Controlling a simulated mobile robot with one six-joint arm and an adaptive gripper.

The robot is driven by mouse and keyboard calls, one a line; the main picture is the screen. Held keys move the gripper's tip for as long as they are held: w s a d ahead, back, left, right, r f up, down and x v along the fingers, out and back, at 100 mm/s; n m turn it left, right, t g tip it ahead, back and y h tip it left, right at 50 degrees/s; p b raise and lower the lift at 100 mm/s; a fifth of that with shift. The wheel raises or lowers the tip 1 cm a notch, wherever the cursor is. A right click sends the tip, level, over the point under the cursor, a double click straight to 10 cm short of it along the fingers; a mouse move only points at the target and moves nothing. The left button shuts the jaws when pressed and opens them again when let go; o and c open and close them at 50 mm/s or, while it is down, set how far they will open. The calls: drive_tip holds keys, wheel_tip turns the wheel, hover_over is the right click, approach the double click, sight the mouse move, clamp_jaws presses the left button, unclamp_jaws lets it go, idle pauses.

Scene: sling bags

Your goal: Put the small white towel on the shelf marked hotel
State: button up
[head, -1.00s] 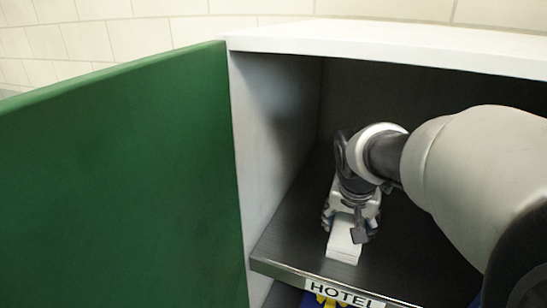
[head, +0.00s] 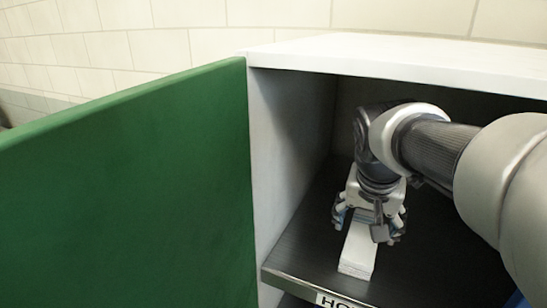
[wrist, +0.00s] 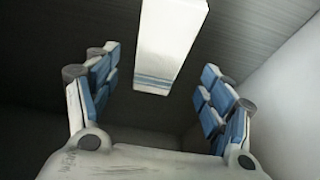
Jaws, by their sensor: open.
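The small white towel (head: 358,251) lies on the dark shelf (head: 300,238) whose front edge bears the HOTEL label (head: 338,300), partly cut off by the frame's bottom. The towel is a folded white strip; in the wrist view (wrist: 171,40) a blue-grey striped band shows at its near end. My gripper (head: 370,226) is inside the cabinet, just above and behind the towel's front part. In the wrist view my gripper (wrist: 158,95) has its blue-padded fingers spread wide, with gaps between them and the towel on both sides.
A green door (head: 130,190) stands open at the left. The cabinet's pale side wall (head: 275,160) is close on the left, and its white top (head: 400,60) is above my arm. The shelf is bare around the towel.

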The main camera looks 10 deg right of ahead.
drive_tip(key=shift+s+a+r, duration=0.25)
drive_tip(key=shift+s+a, duration=0.05)
drive_tip(key=s+a+n, duration=0.1)
drive_tip(key=s+a, duration=0.1)
drive_tip(key=s+a+f+n, duration=0.1)
drive_tip(key=s, duration=0.2)
drive_tip(key=s+a+n+y, duration=0.1)
drive_tip(key=s+a, duration=0.1)
drive_tip(key=s, duration=0.1)
drive_tip(key=shift+a+f+t, duration=0.25)
drive_tip(key=shift+a+t, duration=0.05)
drive_tip(key=shift+a, duration=0.05)
drive_tip(key=s+a+f+n+y, duration=0.1)
drive_tip(key=s+a+f+n, duration=0.2)
drive_tip(key=s, duration=0.6)
drive_tip(key=shift+a+f+n+y, duration=0.3)
drive_tip(key=shift+a+f+n, duration=0.1)
drive_tip(key=shift+a+f, duration=0.55)
drive_tip(key=shift+d, duration=0.1)
